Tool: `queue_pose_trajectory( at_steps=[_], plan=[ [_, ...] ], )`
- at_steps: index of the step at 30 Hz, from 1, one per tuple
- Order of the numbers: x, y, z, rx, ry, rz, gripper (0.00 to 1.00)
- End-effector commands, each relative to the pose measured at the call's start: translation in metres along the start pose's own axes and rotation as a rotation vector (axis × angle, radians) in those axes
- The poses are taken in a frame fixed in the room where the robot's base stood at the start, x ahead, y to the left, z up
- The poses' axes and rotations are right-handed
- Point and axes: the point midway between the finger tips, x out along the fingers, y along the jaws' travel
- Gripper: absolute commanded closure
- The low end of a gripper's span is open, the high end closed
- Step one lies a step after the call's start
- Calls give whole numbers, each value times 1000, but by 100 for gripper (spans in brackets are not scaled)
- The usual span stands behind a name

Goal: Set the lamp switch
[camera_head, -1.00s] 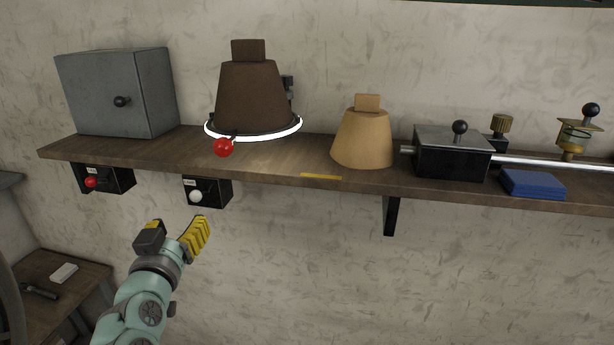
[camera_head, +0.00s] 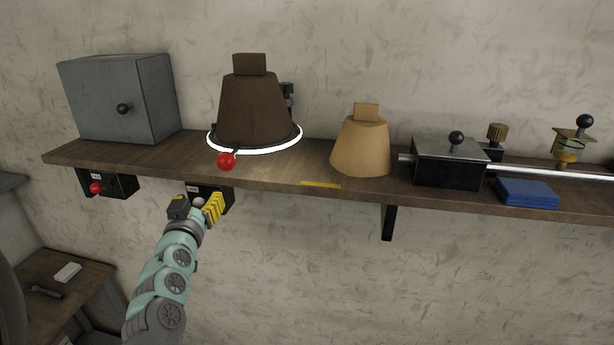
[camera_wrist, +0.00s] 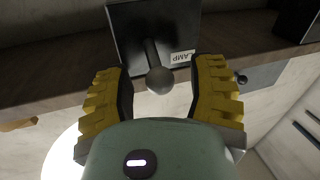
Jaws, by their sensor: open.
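The lamp switch is a black box (camera_wrist: 132,28) under the shelf's front edge, with a white "LAMP" label and a lever ending in a pale ball knob (camera_wrist: 159,80). In the head view the box (camera_head: 222,192) is partly hidden by my gripper (camera_head: 197,207), and the pale knob (camera_head: 199,202) shows between its fingers. In the wrist view my gripper (camera_wrist: 160,92) is open, with one yellow-padded finger on each side of the knob and gaps between. The lamp (camera_head: 252,108) has a brown shade and a glowing white ring at its base.
A second black switch box (camera_head: 122,187) with a red knob hangs to the left.

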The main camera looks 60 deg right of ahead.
Motion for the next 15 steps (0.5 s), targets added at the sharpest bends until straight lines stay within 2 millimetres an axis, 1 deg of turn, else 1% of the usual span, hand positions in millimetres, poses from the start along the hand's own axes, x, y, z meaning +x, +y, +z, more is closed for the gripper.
queue_pose_trajectory(
  at_steps=[10, 11, 15],
  plan=[
    [3, 2, 1, -1, -1, 3, 44],
    [3, 2, 1, -1, -1, 3, 39],
    [3, 1, 0, -1, -1, 2, 53]
  ],
)
